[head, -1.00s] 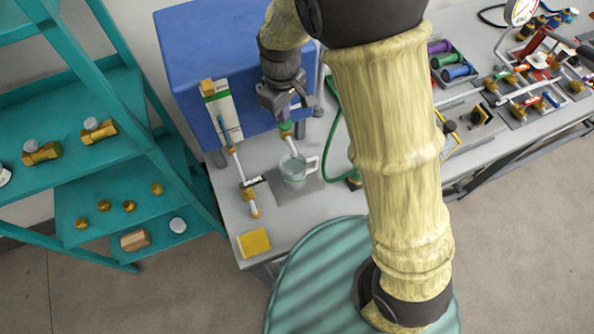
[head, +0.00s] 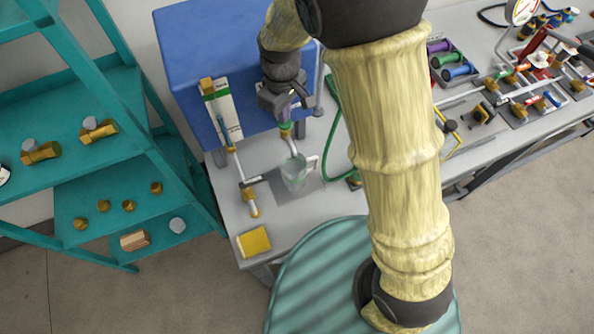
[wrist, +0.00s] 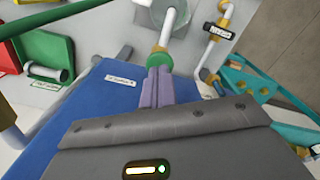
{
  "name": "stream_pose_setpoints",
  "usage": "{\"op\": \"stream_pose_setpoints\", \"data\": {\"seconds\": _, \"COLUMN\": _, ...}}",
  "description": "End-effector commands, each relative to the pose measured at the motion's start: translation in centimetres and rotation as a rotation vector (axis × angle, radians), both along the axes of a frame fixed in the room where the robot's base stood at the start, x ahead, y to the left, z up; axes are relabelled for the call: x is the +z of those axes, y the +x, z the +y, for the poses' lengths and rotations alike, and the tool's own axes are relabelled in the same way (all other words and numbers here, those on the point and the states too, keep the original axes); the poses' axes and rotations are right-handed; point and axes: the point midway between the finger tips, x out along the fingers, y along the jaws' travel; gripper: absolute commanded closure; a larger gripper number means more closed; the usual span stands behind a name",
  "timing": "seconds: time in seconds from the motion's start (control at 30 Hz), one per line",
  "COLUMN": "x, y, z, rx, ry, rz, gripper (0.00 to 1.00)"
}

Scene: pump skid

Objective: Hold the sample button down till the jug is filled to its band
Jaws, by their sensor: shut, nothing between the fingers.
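The clear jug (head: 295,176) stands upright on the grey bench under a white spout, its handle to the right; it also shows partly at the top of the wrist view (wrist: 172,18). Its liquid level and band are too small to tell. My gripper (head: 286,116) is over the spout, in front of the blue cabinet. In the wrist view its purple fingers (wrist: 160,72) are closed together with nothing between them. Their tips meet or overlap the green collar (wrist: 158,62) at the top of the spout. The sample button cannot be made out separately; the fingers may hide it.
The blue cabinet (head: 205,45) stands behind the jug. A pipe with brass fittings (head: 249,200) is left of the jug. A yellow block (head: 254,241) lies at the bench's front corner. A teal shelf (head: 100,150) stands at left; a green hose (head: 332,135) curves at right.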

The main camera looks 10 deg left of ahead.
Motion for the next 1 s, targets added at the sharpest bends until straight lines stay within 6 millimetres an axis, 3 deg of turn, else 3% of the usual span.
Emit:
{"op": "stream_pose_setpoints", "data": {"seconds": 0.63, "x": -1.7, "y": 0.0, "z": 0.0, "rx": 0.001, "ry": 0.0, "rz": 0.0, "gripper": 1.0}}
{"op": "stream_pose_setpoints", "data": {"seconds": 1.0, "x": -1.6, "y": 0.0, "z": 0.0, "rx": 0.0, "ry": 0.0, "rz": 0.0, "gripper": 1.0}}
